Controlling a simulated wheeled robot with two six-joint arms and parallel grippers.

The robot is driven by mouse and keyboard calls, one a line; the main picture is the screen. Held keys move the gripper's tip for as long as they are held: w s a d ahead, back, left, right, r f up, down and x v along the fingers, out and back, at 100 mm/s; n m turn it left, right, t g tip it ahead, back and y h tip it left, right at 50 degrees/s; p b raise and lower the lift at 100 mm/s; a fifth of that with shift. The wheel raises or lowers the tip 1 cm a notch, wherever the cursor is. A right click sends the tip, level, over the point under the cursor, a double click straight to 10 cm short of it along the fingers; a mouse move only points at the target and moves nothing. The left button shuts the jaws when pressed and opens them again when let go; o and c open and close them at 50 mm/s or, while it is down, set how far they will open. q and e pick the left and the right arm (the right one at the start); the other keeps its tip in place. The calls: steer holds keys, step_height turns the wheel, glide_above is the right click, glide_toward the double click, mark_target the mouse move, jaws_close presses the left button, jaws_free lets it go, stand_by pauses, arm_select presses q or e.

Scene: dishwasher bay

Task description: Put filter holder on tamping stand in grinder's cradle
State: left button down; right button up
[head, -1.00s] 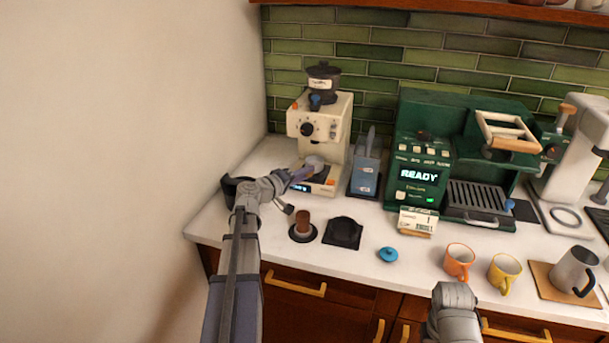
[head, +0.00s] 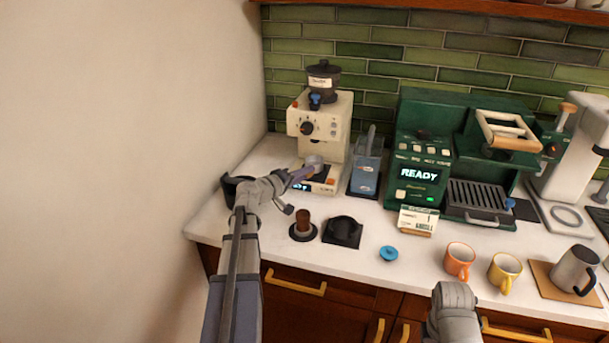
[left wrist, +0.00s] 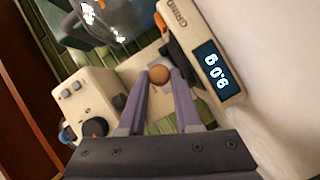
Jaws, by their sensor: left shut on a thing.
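The filter holder (head: 314,160) is at the front of the cream grinder (head: 320,127), at its cradle below the spout. Its grey basket shows just past my left fingertips. My left gripper (head: 303,174) is shut on its handle. In the left wrist view the handle's round brown end (left wrist: 159,74) shows between the purple fingers. The gripper hides most of the handle, and I cannot tell whether the holder rests in the cradle. The black tamping stand (head: 342,232) is empty on the counter, in front of the grinder. My right gripper is out of view; only part of my right arm shows.
A tamper (head: 303,224) stands left of the tamping stand. A blue-grey container (head: 365,174) is close right of the grinder, then the green espresso machine (head: 419,173). A blue lid (head: 388,254) and mugs are farther right.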

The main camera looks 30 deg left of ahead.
arm_select(q)
steer(key=shift+f, duration=0.15)
steer(key=c, duration=0.5)
jaws_free()
steer(key=shift+p+v, duration=0.55)
steer(key=shift+v, duration=3.35)
